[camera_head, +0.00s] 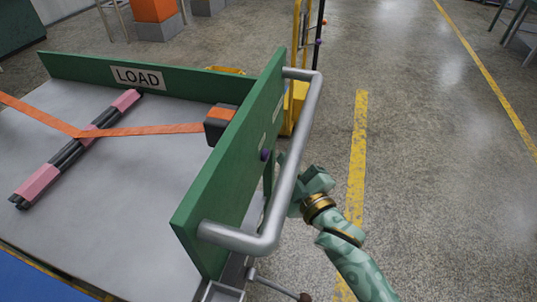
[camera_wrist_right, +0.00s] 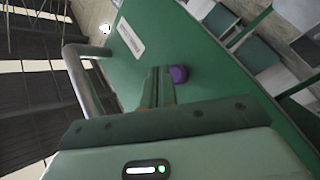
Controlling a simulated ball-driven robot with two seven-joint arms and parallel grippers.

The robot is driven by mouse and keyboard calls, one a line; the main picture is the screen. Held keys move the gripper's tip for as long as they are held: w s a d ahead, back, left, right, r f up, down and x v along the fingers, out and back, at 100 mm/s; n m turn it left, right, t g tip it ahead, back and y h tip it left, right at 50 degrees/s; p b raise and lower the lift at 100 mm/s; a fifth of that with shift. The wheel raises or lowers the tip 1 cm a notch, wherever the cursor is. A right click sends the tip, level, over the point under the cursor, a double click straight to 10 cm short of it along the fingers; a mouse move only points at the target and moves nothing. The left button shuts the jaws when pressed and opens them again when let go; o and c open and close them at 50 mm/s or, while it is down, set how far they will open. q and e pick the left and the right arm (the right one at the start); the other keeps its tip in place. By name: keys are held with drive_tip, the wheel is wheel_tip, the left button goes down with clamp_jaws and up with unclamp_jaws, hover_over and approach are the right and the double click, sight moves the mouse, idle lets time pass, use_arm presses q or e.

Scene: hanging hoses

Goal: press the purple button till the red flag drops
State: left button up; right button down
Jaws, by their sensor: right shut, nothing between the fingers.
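The purple button (camera_head: 265,154) sits on the green end panel (camera_head: 235,165) of a cart, on the face toward my right arm. It also shows in the right wrist view (camera_wrist_right: 178,74), just right of my fingertips. My right gripper (camera_head: 283,158) is shut and empty, its tips close to the button and partly hidden by the grey handle rail. The shut fingers show in the right wrist view (camera_wrist_right: 160,72), pointing at the panel. I cannot tell whether they touch the button. No red flag shows in either view. My left gripper is out of view.
The grey tubular handle (camera_head: 297,165) stands out from the panel, between the head camera and my gripper. An orange strap (camera_head: 150,130) crosses a pink-and-black bundle (camera_head: 75,150) on the cart bed. Open floor (camera_head: 430,180) lies to the right.

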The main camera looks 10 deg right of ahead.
use_arm(q)
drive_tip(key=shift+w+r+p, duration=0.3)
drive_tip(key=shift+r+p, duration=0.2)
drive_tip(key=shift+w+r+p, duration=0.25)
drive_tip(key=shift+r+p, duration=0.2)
drive_tip(key=shift+p, duration=0.05)
use_arm(e)
drive_tip(key=d, duration=0.1)
drive_tip(key=s+d, duration=0.1)
drive_tip(key=d, duration=0.1)
drive_tip(key=s+d, duration=0.1)
drive_tip(key=shift+d, duration=0.25)
